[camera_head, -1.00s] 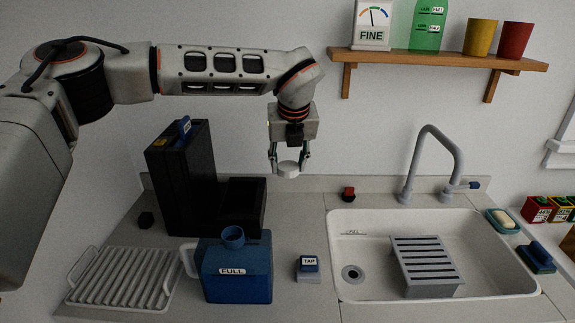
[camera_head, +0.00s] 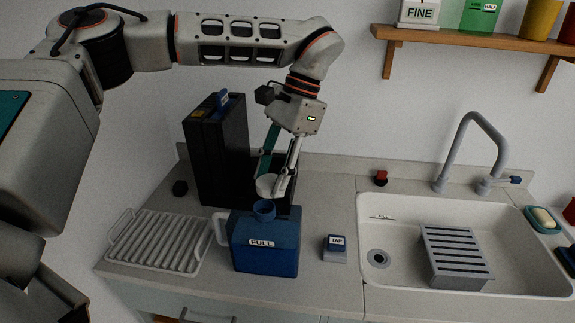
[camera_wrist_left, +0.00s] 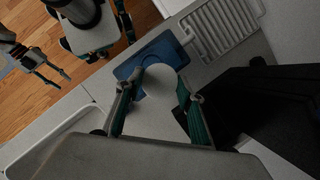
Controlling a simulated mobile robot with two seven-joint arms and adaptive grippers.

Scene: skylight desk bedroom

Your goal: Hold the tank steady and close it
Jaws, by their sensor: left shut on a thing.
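The blue tank (camera_head: 265,245), labelled FULL, stands upright on the counter with its round neck (camera_head: 264,209) at the top and a pale handle at its left. My left gripper (camera_head: 272,187) is shut on a round white cap (camera_head: 267,183), held just above and behind the neck in the head view. The cap looks apart from the neck. In the left wrist view the cap (camera_wrist_left: 160,80) sits between the fingers and covers part of the tank (camera_wrist_left: 152,54). My right gripper (camera_wrist_left: 56,78) shows small at the left there, its fingers apart and empty.
A black case (camera_head: 217,155) stands behind the tank. A white drying rack (camera_head: 158,242) lies to its left, and a TAP block (camera_head: 335,248) to its right. The sink (camera_head: 400,270) with its grey faucet (camera_head: 470,150) is farther right.

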